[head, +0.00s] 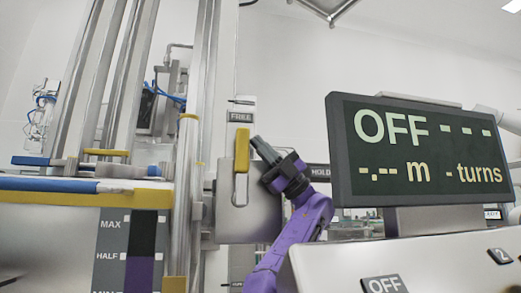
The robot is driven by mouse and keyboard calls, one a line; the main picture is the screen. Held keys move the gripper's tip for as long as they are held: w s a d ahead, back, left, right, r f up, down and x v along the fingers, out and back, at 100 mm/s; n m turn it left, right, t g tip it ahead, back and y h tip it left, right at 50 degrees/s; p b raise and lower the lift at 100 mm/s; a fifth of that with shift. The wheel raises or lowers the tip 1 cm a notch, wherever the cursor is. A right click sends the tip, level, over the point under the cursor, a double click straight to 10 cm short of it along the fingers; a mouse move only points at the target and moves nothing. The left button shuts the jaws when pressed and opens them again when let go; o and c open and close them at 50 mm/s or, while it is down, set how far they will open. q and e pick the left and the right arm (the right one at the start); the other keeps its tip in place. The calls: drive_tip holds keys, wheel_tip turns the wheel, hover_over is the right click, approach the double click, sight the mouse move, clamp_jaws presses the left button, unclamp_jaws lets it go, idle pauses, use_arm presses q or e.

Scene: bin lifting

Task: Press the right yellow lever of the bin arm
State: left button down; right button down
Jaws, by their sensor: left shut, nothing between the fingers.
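A yellow lever (241,150) stands upright on a grey metal box (250,215), under a small dark label plate and beside a "HOLD" label (319,171). I cannot tell for certain whether it is the task's right lever. My left gripper (260,145), dark at the end of a purple arm, is just right of the lever. Its fingers are shut with nothing between them, and their tips point up and left. Whether they touch the lever is not clear. My right gripper is not in view.
A large display (410,150) reading "OFF" stands to the right, above a pale console (420,255) with an "OFF" label. Tall metal columns (190,150) rise at the left. A level gauge (127,245) marked MAX and HALF is at lower left.

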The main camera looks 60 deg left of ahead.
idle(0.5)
use_arm(q)
drive_tip(key=v, duration=1)
drive_tip(key=shift+w+f+b, duration=0.15)
drive_tip(key=shift+f+b, duration=0.05)
drive_tip(key=shift+b, duration=0.25)
